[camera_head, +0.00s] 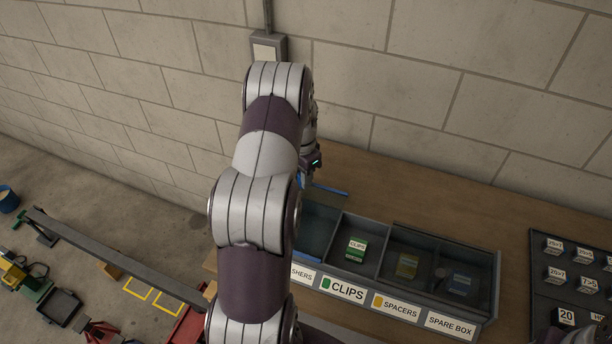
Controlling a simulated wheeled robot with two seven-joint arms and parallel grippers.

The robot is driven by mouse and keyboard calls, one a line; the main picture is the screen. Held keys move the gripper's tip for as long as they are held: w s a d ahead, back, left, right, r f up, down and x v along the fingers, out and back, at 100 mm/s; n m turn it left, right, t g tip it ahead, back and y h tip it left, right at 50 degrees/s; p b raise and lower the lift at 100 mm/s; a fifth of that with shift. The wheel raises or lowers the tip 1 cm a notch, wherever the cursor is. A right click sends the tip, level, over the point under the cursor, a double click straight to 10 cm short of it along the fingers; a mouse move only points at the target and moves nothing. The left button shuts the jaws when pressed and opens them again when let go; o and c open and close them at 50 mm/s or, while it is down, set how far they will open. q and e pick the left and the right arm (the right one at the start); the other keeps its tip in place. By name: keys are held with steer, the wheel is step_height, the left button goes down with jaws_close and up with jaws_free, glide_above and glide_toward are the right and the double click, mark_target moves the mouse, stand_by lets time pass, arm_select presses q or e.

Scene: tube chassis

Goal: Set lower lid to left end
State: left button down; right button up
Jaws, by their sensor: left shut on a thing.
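A grey divided box (343,241) stands on the wooden bench, with front labels reading "...SHERS", CLIPS, SPACERS and SPARE BOX. A clear bluish lid with a blue edge (328,190) lies over its left end, partly hidden by my left arm. A darker see-through lid (440,254) covers the spacers and spare box compartments. The clips compartment, with a green and white packet (356,249), looks uncovered. My left gripper (308,182) is at the back left of the box, shut at the blue-edged lid; its fingertips are mostly hidden.
A dark board (572,275) with small labelled blocks stands right of the box. A block wall (440,80) rises close behind the bench. The bench top (400,195) behind the box is clear. A rail and coloured items lie at lower left.

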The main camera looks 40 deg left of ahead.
arm_select(q)
steer(key=c, duration=1.2)
jaws_free()
steer(key=shift+a+r, duration=0.15)
steer(key=shift+c, duration=0.2)
steer(key=shift+o, duration=0.4)
steer(key=shift+s+a, duration=0.1)
steer(key=shift+a, duration=0.05)
step_height(320, 180, up, 8)
steer(key=shift+f+b, duration=0.1)
steer(key=shift+b, duration=0.85)
step_height(320, 180, up, 5)
steer(key=p, duration=0.2)
steer(key=shift+f+p, duration=0.15)
steer(key=shift+p, duration=0.25)
